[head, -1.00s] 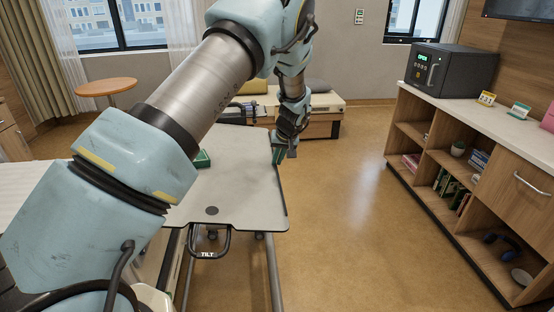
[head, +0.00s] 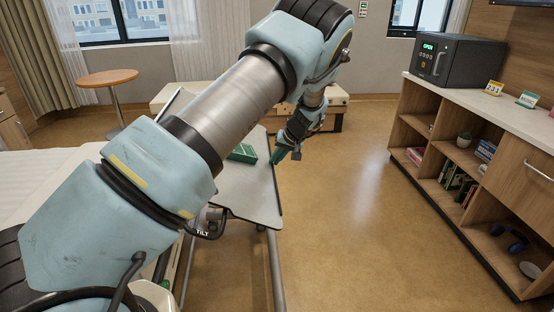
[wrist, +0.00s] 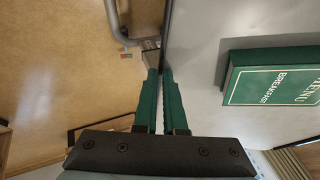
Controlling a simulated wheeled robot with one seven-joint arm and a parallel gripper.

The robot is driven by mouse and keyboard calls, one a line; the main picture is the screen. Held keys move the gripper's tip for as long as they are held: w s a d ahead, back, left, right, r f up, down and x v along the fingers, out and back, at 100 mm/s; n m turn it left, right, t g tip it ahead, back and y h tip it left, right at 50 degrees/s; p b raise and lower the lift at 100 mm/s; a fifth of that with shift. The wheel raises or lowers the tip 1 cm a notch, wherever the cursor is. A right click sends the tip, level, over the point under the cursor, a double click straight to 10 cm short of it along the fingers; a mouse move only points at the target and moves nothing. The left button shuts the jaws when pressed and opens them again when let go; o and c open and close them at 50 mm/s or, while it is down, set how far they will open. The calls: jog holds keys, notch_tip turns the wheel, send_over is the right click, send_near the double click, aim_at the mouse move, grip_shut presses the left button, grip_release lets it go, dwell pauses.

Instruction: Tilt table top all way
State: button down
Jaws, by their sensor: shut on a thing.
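The grey table top (head: 250,195) slopes in the head view, its right side lower than its left. My arm hides much of its left part. My gripper (head: 279,156) is at the right edge of the top. In the wrist view its green fingers (wrist: 160,85) are closed on the dark-rimmed edge of the table top (wrist: 205,45). The black tilt handle (head: 212,229), labelled TILT, shows under the near edge, partly behind my arm.
A green breakfast menu (head: 243,152) lies on the top; it also shows in the wrist view (wrist: 275,80). A bed (head: 40,185) is at left. A shelf unit (head: 470,170) with a dark safe (head: 457,62) stands right. The floor between table and shelves is clear.

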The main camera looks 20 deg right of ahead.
jog(key=shift+s+d+f, duration=0.2)
jog(key=shift+f, duration=0.15)
jog(key=c, duration=1)
grip_release()
jog(key=shift+a, duration=0.2)
